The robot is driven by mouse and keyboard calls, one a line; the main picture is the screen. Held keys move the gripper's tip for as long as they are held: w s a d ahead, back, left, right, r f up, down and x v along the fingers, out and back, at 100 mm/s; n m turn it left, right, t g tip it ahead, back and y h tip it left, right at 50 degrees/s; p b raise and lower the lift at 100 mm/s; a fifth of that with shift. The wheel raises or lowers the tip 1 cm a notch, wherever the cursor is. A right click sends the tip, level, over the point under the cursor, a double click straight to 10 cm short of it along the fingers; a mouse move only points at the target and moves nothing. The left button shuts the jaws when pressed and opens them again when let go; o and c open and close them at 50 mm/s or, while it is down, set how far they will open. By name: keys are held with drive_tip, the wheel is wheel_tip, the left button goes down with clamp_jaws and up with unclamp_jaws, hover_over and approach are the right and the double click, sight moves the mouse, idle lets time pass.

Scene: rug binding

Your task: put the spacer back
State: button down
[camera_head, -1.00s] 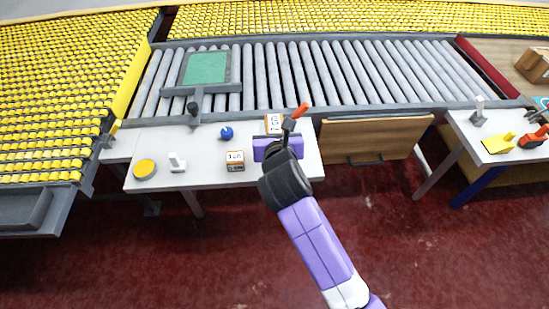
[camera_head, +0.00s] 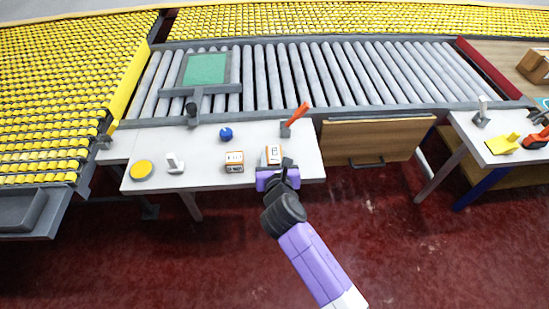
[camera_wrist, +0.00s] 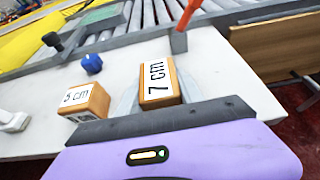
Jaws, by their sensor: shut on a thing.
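The orange spacer block with a white "7 cm" label (camera_head: 273,155) is at the front right of the white table (camera_head: 215,145). In the wrist view the block (camera_wrist: 158,82) sits between my fingers, label facing up. My gripper (camera_head: 272,166) is shut on this block. Whether the block touches the table or hangs just above it is hard to tell. A second, similar orange block (camera_head: 234,161) stands to the left of it; it also shows in the wrist view (camera_wrist: 82,102) with a "cm" label whose number is unclear.
A blue knobbed object (camera_head: 226,134), a white upright piece (camera_head: 175,163) and a yellow disc (camera_head: 141,170) are on the table to the left. An orange-handled lever (camera_head: 297,115) stands at the back right. A wooden drawer front (camera_head: 375,140) is right of the table.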

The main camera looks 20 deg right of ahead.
drive_tip(key=c, duration=0.8)
unclamp_jaws()
drive_tip(key=shift+o, duration=0.2)
drive_tip(key=shift+s+r, duration=0.15)
drive_tip(key=v, duration=1.1)
drive_tip(key=shift+s+p, duration=0.3)
drive_tip(key=shift+s, duration=0.05)
drive_tip(key=shift+a+r, duration=0.1)
